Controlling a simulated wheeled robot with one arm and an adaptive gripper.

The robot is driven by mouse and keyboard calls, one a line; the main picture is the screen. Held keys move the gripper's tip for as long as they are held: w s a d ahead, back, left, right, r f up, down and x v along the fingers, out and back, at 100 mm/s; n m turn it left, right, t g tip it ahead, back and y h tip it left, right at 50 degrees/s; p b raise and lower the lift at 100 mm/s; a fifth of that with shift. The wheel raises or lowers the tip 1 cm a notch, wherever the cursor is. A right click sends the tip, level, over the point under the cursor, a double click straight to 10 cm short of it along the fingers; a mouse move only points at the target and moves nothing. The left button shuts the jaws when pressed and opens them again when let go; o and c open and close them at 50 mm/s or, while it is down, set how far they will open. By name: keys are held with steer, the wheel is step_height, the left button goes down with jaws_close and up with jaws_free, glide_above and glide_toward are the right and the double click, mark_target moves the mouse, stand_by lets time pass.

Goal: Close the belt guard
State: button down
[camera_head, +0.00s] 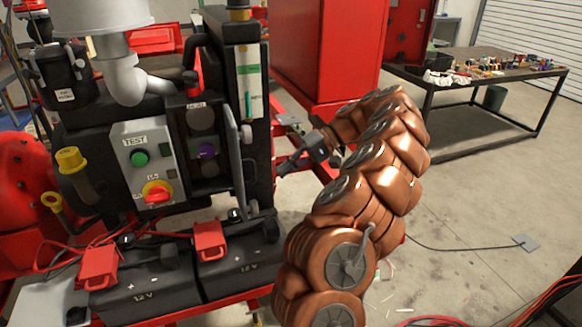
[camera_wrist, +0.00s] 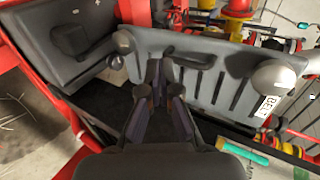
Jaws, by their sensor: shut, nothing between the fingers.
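The belt guard (camera_head: 235,160) is a thin grey panel seen nearly edge-on in the head view, standing out from the dark pump housing. In the wrist view the belt guard (camera_wrist: 222,80) shows as a grey slotted panel with a dark handle, a round knob and a white label reading BELT. My gripper (camera_head: 284,171) is just right of the guard in the head view, pointing left at it. In the wrist view my gripper (camera_wrist: 160,66) has its fingers together and empty in front of the panel. I cannot tell whether the fingertips touch it.
A control box (camera_head: 148,160) with green and red knobs is left of the guard. Two black batteries (camera_head: 190,275) with red clamps sit below. A red cabinet (camera_head: 325,50) stands behind my arm. A cluttered workbench (camera_head: 470,72) is at the back right; the floor between is mostly clear.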

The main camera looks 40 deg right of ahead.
steer(key=shift+w+a+f+p, duration=0.4)
steer(key=shift+w+a+p, duration=0.15)
steer(key=shift+a, duration=0.7)
steer(key=shift+w+a+f+p, duration=0.45)
steer(key=shift+w+a, duration=0.15)
steer(key=shift+a, duration=0.65)
steer(key=shift+w+a+f+p, duration=0.35)
steer(key=shift+w+a+p, duration=0.2)
steer(key=shift+a, duration=0.7)
